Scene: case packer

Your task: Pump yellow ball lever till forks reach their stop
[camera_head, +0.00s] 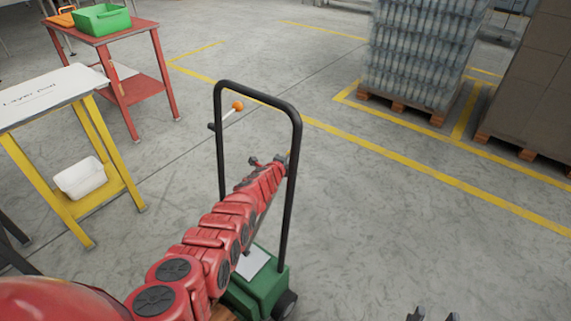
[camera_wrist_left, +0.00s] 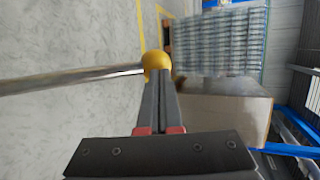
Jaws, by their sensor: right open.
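The yellow ball (camera_wrist_left: 157,64) sits on the end of a shiny metal lever (camera_wrist_left: 75,80) in the left wrist view. My left gripper (camera_wrist_left: 162,78) has its two fingers close together, with their tips at the ball. The ball is wider than the gap between the fingers, and contact is hard to tell. In the head view my left arm reaches to the right post of the black handle frame (camera_head: 290,200) on a green wheeled lift (camera_head: 262,290). My right gripper (camera_head: 432,316) shows only as dark open fingertips at the bottom edge. The forks are not seen.
An orange ball (camera_head: 238,106) on a pale rod is by the frame's left post. A yellow-legged table (camera_head: 50,90) and a red table (camera_head: 125,35) stand left. Pallets with bottles (camera_head: 420,50) and boxes (camera_head: 535,80) stand right. The floor between is clear.

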